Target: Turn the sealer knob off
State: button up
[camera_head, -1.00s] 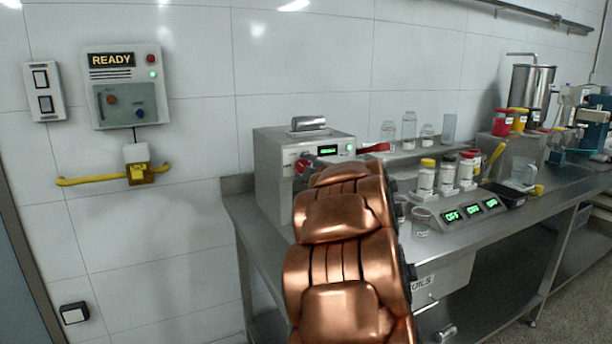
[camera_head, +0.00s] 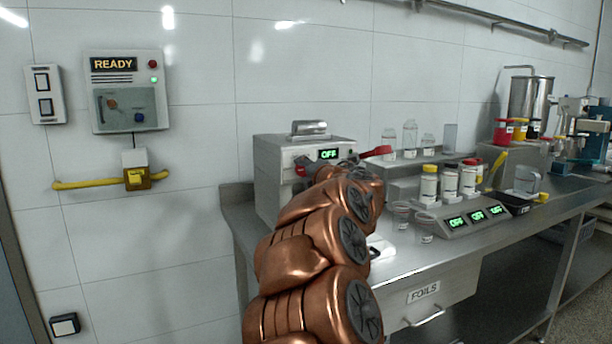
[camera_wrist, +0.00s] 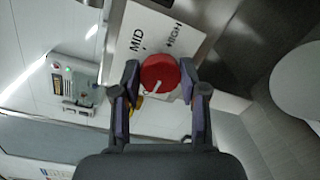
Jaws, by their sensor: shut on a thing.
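The sealer (camera_head: 275,175) is a metal box at the left end of the bench, and its green display (camera_head: 328,154) reads OFF. Its red knob (camera_wrist: 159,74) shows in the wrist view between the two fingers of my gripper (camera_wrist: 159,68), which is shut on it. The knob's white pointer line points down and slightly left in that view, away from the MID and HIGH labels on the white face above it. In the head view only a bit of red shows at the sealer's front, and my arm hides most of the gripper.
A red lever (camera_head: 377,152) sticks out at the sealer's right. Jars (camera_head: 428,184) and a panel (camera_head: 470,219) with several OFF displays stand to the right. A wall box (camera_head: 127,90) reading READY and a yellow handle (camera_head: 95,183) are on the left wall.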

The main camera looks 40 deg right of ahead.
jog(key=shift+f, duration=0.2)
dwell(0.4)
jog(key=o, duration=1.1)
jog(key=shift+r, duration=0.1)
jog(key=shift+o, duration=0.2)
jog(key=v, duration=1.2)
